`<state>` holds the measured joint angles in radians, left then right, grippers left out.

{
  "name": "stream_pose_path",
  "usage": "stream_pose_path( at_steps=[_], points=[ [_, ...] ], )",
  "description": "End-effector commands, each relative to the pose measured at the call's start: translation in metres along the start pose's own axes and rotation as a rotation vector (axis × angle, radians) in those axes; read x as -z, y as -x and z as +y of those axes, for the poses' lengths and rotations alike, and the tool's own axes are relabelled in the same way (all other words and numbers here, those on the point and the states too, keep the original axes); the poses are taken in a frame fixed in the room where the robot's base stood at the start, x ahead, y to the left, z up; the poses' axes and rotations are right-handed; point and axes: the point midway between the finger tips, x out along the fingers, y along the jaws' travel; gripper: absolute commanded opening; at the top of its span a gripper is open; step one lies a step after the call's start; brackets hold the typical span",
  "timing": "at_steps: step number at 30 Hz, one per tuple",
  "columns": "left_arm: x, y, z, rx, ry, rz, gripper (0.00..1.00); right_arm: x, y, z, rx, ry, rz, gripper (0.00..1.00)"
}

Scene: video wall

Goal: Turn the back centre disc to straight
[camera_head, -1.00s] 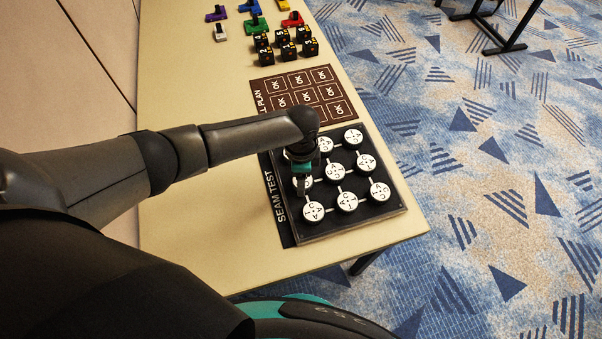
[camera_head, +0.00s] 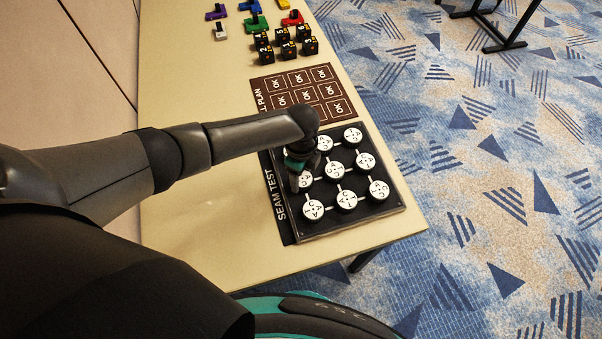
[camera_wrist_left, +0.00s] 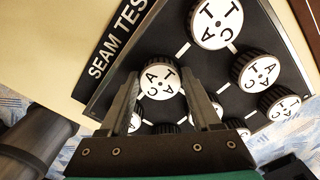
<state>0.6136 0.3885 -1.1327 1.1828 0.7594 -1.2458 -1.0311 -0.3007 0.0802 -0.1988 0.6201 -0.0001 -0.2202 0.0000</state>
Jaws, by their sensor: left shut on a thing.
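The back centre disc (camera_head: 307,178) is a round white-faced knob with black letters, in the middle of the row beside the SEAM TEST strip. My left gripper (camera_head: 298,183) is down at this disc and partly hides it in the head view. In the left wrist view the disc (camera_wrist_left: 159,82) sits between the two fingers of the left gripper (camera_wrist_left: 160,103), which is shut on its sides. Its lettered face shows there, but I cannot tell exactly how it is turned. My right gripper is in neither view.
The other discs, such as the middle one (camera_head: 335,170), stand close by on the black board (camera_head: 395,212), joined by white lines. A brown OK card (camera_head: 267,85), black number cubes (camera_head: 286,48) and coloured pieces lie beyond. The table (camera_head: 200,240) is clear at front left.

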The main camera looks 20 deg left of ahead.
Motion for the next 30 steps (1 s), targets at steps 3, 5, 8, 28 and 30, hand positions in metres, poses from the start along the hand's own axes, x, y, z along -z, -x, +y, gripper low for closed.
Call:
stream_pose_path(
  at_steps=[3, 5, 8, 28, 30],
  points=[
    [0.002, 0.000, 0.000, 0.001, -0.002, 0.005, 0.09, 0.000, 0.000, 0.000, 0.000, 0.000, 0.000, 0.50],
    [0.002, 0.000, 0.000, 0.001, -0.001, 0.005, 0.09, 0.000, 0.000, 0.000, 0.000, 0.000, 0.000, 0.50],
    [0.002, 0.000, 0.000, 0.001, -0.001, 0.005, 0.09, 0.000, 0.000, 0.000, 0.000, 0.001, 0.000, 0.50],
    [0.000, 0.006, 0.000, 0.000, 0.000, 0.001, 0.94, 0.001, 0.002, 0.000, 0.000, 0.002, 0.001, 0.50],
    [0.000, 0.014, -0.001, 0.001, -0.001, 0.002, 0.94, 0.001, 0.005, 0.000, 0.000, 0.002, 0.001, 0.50]
  ],
)
